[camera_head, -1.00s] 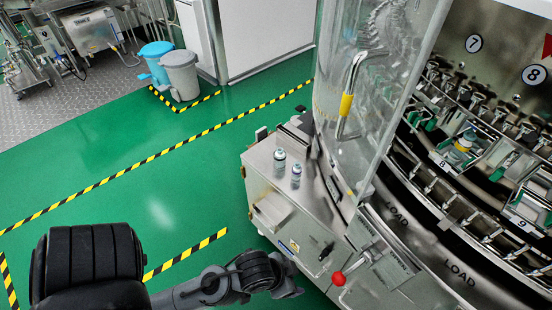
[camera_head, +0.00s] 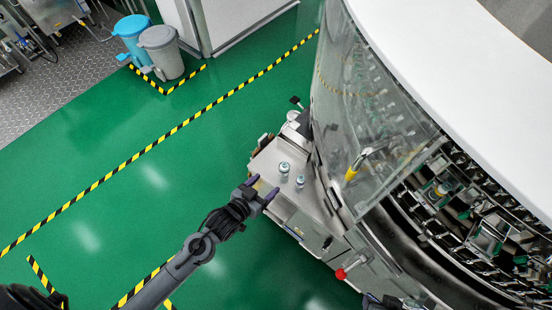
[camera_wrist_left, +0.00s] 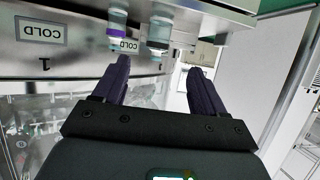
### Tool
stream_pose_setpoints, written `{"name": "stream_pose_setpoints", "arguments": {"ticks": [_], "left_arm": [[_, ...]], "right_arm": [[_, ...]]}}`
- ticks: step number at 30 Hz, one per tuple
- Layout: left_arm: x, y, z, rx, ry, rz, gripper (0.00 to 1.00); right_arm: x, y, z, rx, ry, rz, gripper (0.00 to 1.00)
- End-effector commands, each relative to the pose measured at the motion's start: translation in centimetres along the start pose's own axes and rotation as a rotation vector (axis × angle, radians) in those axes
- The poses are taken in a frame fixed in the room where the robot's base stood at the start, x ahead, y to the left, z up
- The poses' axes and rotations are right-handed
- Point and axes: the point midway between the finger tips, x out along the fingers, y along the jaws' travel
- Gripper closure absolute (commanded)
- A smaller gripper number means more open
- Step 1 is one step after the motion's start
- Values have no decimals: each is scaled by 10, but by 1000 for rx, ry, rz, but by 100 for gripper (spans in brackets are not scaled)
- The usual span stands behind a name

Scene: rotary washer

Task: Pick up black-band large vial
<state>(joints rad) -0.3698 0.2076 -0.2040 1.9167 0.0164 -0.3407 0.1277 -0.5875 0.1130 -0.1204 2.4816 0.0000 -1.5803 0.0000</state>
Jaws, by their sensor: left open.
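The large vial with a black band (camera_head: 284,169) stands upright on the steel ledge (camera_head: 318,212) beside the washer. It also shows in the left wrist view (camera_wrist_left: 159,32), where the picture is upside down. A smaller vial with a purple band (camera_head: 300,182) stands next to it and shows left of it in the wrist view (camera_wrist_left: 117,22). My left gripper (camera_head: 263,187) is open and empty, at the ledge's left edge and apart from both vials. In the wrist view its two fingers (camera_wrist_left: 159,66) point toward the vials, with the black-band vial between their lines.
The washer's clear curved guard (camera_head: 350,110) rises close to the right of the vials. A red knob (camera_head: 341,274) sticks out from the front below. Grey (camera_head: 160,50) and blue (camera_head: 131,36) bins stand far back. Open green floor lies left of the ledge.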

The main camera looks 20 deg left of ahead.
Motion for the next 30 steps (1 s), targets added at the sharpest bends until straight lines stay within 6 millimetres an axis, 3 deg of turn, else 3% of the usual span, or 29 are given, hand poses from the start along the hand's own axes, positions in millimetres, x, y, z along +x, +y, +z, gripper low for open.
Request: {"name": "stream_pose_setpoints", "arguments": {"ticks": [12, 20, 30], "left_arm": [[48, 0, -6, 1, 6, -1, 29], [62, 0, -4, 2, 5, -1, 29], [102, 3, -1, 2, 5, -1, 29]], "right_arm": [[14, 3, 3, -9, 0, 9, 57], [20, 3, 4, -10, 3, 10, 57], [40, 1, 10, -6, 5, 6, 57]]}}
